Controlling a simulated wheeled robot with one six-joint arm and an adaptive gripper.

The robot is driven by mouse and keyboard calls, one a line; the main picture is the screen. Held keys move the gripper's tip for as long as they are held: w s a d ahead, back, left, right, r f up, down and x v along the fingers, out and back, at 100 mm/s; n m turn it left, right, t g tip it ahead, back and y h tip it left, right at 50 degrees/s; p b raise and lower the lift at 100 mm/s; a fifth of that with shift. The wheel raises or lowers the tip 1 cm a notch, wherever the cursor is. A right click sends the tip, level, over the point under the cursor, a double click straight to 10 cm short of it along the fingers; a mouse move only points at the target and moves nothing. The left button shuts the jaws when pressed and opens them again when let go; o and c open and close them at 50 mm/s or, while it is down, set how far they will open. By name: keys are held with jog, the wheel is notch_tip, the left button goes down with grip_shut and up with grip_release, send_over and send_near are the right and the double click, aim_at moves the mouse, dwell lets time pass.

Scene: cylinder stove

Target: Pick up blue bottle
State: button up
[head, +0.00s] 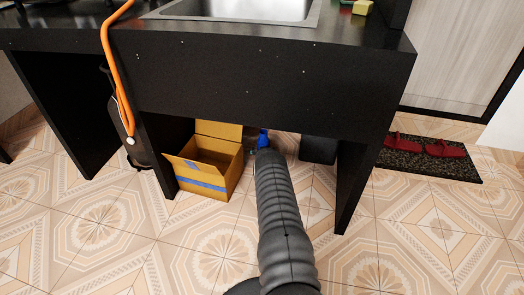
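A small blue piece (263,138) shows in the head view under the black counter, just past the far end of my ribbed grey arm. It may be the top of the blue bottle, but my arm and the counter's front panel hide the rest. My gripper is at the shaded far end of the arm, and its fingers cannot be made out. I cannot tell whether it touches or holds the blue piece.
An open cardboard box (205,165) with blue tape stands left of my arm. A dark bin-like object (318,149) is to the right. The black counter (250,75) and its right leg (352,185) frame the space. An orange hose (113,70) hangs at left. Red slippers (444,149) lie on a mat (440,169).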

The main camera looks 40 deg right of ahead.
aim_at(263, 142)
jog(key=shift+b+x, duration=0.3)
jog(key=shift+x, duration=0.5)
jog(key=c, duration=1.6)
jog(key=shift+r, duration=0.2)
jog(key=shift+r, duration=0.2)
notch_tip(263, 142, up, 3)
jog(key=shift+r+p, duration=0.2)
jog(key=shift+p, duration=0.25)
jog(key=s+a+p, duration=0.2)
jog(key=s+a, duration=0.8)
jog(key=s, duration=0.4)
jog(key=shift+s+a+f, duration=0.2)
jog(key=shift+a+f, duration=0.1)
jog(key=shift+a, duration=0.1)
